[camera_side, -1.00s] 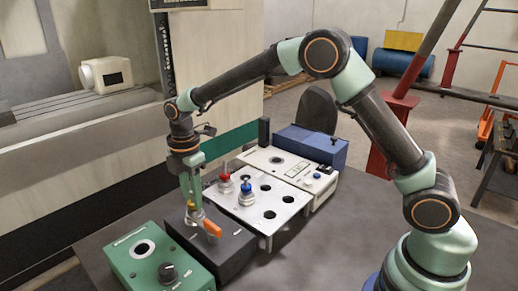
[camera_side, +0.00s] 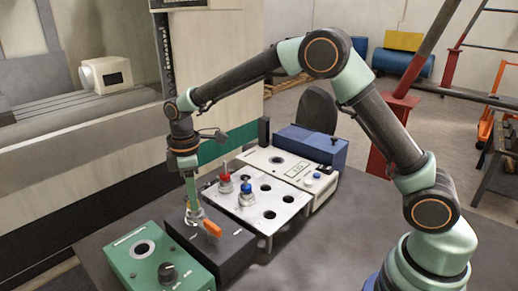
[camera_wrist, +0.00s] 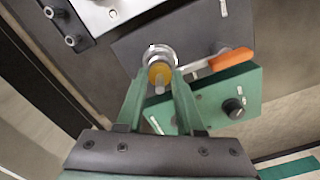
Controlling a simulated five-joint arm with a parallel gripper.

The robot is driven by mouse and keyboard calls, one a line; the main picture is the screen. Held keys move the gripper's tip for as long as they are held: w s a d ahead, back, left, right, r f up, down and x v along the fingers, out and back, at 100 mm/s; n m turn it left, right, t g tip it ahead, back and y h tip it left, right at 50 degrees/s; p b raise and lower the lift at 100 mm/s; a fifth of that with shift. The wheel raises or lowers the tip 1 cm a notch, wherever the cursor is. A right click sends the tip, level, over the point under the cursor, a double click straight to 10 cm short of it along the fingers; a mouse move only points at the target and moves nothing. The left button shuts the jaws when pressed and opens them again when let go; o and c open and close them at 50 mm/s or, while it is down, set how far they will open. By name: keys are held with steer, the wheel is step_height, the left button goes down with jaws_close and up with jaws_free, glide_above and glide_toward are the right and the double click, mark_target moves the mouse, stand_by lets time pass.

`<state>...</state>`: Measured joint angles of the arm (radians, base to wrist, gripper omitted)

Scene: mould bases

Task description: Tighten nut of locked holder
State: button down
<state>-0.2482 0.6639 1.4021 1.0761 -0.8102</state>
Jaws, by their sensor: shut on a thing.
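A metal tool holder with a yellow piece at its centre (camera_wrist: 158,74) stands upright in the dark grey block (camera_side: 236,244). Its silver ring nut (camera_wrist: 160,52) shows in the wrist view. An orange lever (camera_side: 212,228) sticks out beside the holder on the block, and it also shows in the wrist view (camera_wrist: 231,59). My gripper (camera_side: 194,212) points down over the holder, its green fingers one on each side of the holder's top. It is shut on the nut; the fingertips' exact contact is partly hidden.
A green box (camera_side: 158,268) with a black knob stands in front of the block. Behind the block, a white plate (camera_side: 272,220) carries a red-topped holder (camera_side: 225,183) and a blue-topped holder (camera_side: 246,194), with several empty holes. A blue case (camera_side: 318,146) stands farther back.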

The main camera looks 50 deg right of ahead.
steer(key=m, duration=0.5)
steer(key=shift+r+m, duration=0.1)
steer(key=shift+m, duration=0.2)
steer(key=m, duration=0.5)
steer(key=shift+m, duration=0.3)
steer(key=m, duration=1.1)
steer(key=shift+r, duration=0.1)
steer(key=c, duration=0.5)
jaws_free()
